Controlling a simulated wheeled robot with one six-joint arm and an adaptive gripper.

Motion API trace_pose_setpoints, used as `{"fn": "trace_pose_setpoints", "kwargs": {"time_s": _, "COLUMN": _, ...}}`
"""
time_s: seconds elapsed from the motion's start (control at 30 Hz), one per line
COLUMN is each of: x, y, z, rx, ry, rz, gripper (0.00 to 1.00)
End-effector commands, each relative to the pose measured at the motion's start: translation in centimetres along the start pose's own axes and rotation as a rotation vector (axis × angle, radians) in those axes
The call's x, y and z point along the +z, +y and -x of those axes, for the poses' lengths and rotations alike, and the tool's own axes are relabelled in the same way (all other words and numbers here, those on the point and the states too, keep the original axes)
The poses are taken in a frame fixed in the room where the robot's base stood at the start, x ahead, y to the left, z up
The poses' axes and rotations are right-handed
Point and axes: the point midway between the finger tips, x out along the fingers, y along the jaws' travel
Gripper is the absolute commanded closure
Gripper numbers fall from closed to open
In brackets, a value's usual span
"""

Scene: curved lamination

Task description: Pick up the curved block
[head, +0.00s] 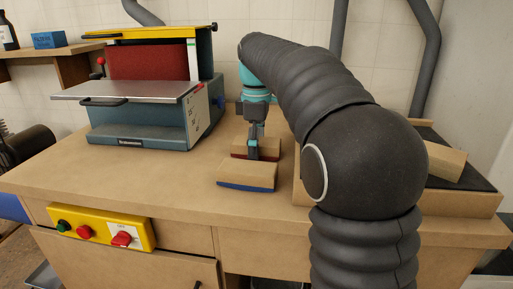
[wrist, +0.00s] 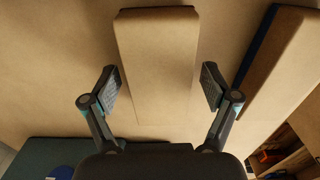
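Two wooden blocks lie side by side on the bench: one with a red underside (head: 268,149) and, in front of it, one with a blue underside (head: 247,174). I cannot tell for certain which is the curved block. My gripper (head: 254,152) points down at the red-edged block and partly hides it. In the wrist view, my gripper (wrist: 160,86) is open, with one finger on each side of a plain tan block (wrist: 157,60) and gaps between. The blue-edged block (wrist: 285,60) lies to its right. Finger height against the block is unclear.
A sanding machine (head: 145,125) stands at the left back of the bench. Another wooden block (head: 446,161) rests on a dark surface at the right, partly behind my arm. A yellow switch panel (head: 101,228) is on the bench front. Bare bench top lies left of the blocks.

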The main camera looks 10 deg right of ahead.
Motion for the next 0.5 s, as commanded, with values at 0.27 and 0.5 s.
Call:
{"fn": "trace_pose_setpoints", "kwargs": {"time_s": 0.27, "x": 0.0, "y": 0.0, "z": 0.02, "rx": 0.0, "ry": 0.0, "rz": 0.0, "gripper": 0.81}}
{"fn": "trace_pose_setpoints", "kwargs": {"time_s": 0.5, "x": -0.01, "y": 0.02, "z": 0.04, "rx": 0.0, "ry": 0.0, "rz": 0.0, "gripper": 0.81}}
